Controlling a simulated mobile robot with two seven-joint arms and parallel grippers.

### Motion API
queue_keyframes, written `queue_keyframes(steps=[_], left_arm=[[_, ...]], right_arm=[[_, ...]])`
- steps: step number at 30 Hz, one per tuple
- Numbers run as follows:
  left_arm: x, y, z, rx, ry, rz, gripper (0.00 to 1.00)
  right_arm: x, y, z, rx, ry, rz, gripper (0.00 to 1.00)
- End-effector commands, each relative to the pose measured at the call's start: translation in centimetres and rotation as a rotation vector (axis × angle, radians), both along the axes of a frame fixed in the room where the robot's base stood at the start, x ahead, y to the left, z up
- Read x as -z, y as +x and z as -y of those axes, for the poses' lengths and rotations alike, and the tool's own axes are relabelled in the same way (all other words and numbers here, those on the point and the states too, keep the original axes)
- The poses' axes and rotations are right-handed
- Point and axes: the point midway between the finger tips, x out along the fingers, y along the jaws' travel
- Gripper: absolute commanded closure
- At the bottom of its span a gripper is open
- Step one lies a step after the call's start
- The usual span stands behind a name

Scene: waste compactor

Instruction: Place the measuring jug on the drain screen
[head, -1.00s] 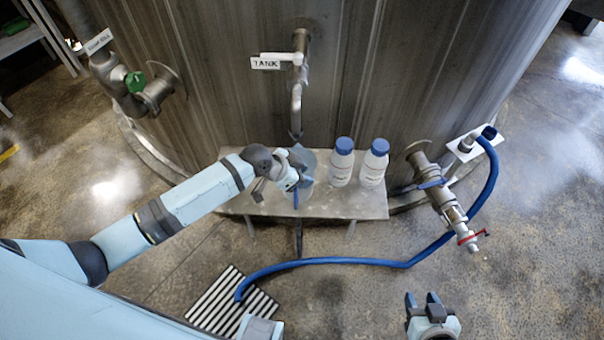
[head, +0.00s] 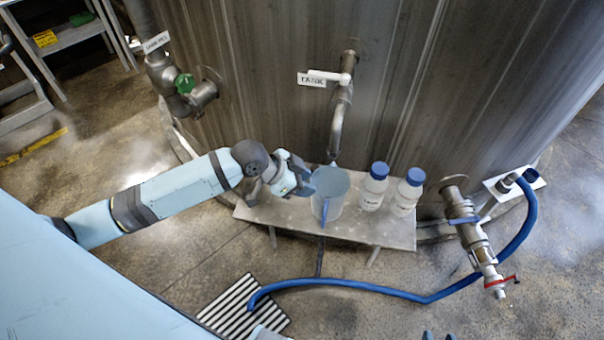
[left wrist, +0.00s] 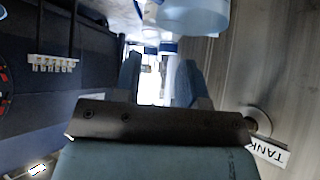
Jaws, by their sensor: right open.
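The measuring jug (head: 336,183), translucent blue-grey with a blue handle, stands upright on the low metal bench under the tank spout. In the head view my left gripper (head: 308,179) is close against the jug's left side; I cannot tell if it touches. In the left wrist view its fingers (left wrist: 158,82) are apart with nothing between them, and the jug (left wrist: 196,14) shows partly at the top. The drain screen (head: 243,303), a striped grate, lies on the floor at lower left, partly hidden by my arm. Only the fingertips of my right gripper (head: 438,337) show at the bottom edge.
Two white bottles with blue caps (head: 374,187) (head: 408,193) stand right of the jug on the bench (head: 385,232). A blue hose (head: 350,285) runs across the floor to the drain screen. A valve pipe (head: 470,225) sticks out at right.

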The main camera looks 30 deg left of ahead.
Motion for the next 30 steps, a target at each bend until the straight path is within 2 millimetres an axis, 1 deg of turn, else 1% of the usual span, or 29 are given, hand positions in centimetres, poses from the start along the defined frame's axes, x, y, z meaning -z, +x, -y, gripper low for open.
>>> queue_keyframes(steps=[1, 2, 5, 6, 8, 12, 15, 18, 22, 30], left_arm=[[0.9, -0.9, 0.7, -0.021, -0.021, -0.001, 0.62], [1.5, -1.3, 1.1, -0.042, -0.034, 0.008, 0.62], [3.9, -3.5, 2.5, -0.141, -0.090, 0.035, 0.62], [4.9, -4.6, 2.9, -0.192, -0.112, 0.049, 0.62], [6.3, -6.4, 3.4, -0.273, -0.140, 0.071, 0.62], [9.1, -11.0, 3.4, -0.444, -0.170, 0.115, 0.62], [10.3, -13.9, 2.9, -0.532, -0.165, 0.140, 0.62], [11.0, -15.9, 2.5, -0.584, -0.156, 0.157, 0.62], [11.4, -17.1, 2.2, -0.612, -0.148, 0.166, 0.62], [11.3, -17.1, 2.2, -0.612, -0.147, 0.169, 0.62]], right_arm=[[0.0, 0.0, 0.0, 0.000, 0.000, 0.000, 0.57], [0.0, 0.0, 0.0, 0.000, 0.000, 0.000, 0.57], [0.0, 0.0, 0.0, 0.000, 0.000, 0.000, 0.57], [0.0, 0.0, 0.0, 0.001, 0.001, 0.000, 0.57], [0.0, 0.0, 0.0, 0.001, 0.000, 0.000, 0.57], [0.0, 0.0, 0.0, 0.001, 0.000, 0.000, 0.57], [0.0, 0.0, 0.0, 0.001, 0.000, 0.000, 0.57], [0.0, 0.0, 0.0, 0.001, 0.000, 0.000, 0.57], [0.0, 0.0, 0.0, 0.001, 0.001, 0.001, 0.57], [-0.2, 0.1, 0.0, 0.001, 0.001, 0.002, 0.57]])
